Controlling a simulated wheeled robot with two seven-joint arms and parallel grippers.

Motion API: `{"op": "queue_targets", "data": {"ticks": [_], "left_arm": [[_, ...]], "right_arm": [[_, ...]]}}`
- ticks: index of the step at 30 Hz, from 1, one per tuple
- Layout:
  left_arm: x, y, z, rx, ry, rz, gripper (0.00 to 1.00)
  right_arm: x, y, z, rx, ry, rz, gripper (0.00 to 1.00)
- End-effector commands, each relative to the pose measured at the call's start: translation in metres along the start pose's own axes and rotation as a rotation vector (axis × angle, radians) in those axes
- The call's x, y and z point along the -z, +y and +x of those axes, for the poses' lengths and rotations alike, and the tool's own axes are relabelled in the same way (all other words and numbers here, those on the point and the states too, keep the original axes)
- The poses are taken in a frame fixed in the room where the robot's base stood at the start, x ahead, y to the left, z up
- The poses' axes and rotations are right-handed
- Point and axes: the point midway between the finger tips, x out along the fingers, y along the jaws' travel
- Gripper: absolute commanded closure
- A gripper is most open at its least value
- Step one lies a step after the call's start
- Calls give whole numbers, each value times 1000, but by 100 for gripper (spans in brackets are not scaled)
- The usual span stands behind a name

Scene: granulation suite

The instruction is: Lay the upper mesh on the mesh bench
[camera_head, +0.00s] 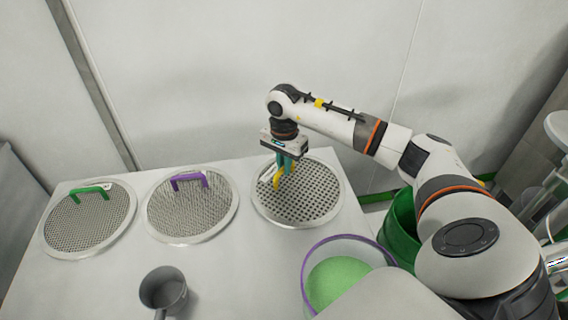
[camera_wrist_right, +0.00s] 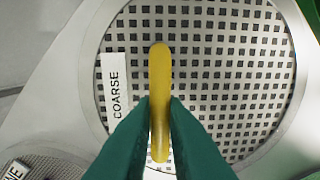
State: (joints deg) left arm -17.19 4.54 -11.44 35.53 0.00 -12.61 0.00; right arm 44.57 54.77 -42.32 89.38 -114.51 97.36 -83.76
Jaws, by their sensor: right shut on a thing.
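The mesh with the yellow handle (camera_head: 279,180) is a round perforated disc (camera_head: 312,200) at the right end of the pale bench (camera_head: 215,262). It lies flat at bench level. In the right wrist view its disc (camera_wrist_right: 235,70) carries a label reading COARSE, and its yellow handle (camera_wrist_right: 160,75) stands between the fingers. My right gripper (camera_head: 284,163) points down over this mesh, its green fingers shut on the yellow handle; it also shows in the right wrist view (camera_wrist_right: 160,108). My left gripper is not in view.
A purple-handled mesh (camera_head: 190,215) and a green-handled mesh (camera_head: 90,228) lie to the left on the bench. A grey scoop (camera_head: 163,290) is at the front. A purple-rimmed bowl of green granules (camera_head: 342,280) and a green bin (camera_head: 400,225) stand at the right, near my arm.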

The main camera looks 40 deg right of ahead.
Motion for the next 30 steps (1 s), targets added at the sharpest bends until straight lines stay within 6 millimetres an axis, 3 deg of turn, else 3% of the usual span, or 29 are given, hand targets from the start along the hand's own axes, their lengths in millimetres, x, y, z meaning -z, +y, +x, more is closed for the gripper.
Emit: {"op": "queue_targets", "data": {"ticks": [3, 4, 8, 16, 20, 30], "left_arm": [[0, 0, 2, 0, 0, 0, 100], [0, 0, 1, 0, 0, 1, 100], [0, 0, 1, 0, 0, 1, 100], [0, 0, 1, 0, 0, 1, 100], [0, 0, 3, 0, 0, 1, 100], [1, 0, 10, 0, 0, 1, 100]], "right_arm": [[0, 0, 2, 0, 0, 0, 100], [0, 0, 2, 0, 0, 0, 83], [0, 0, 1, 0, 0, 0, 63], [0, 0, 2, 1, 0, 0, 63], [-1, 1, -8, -2, -1, 0, 63], [-1, 1, -76, -5, -1, 0, 63]]}}
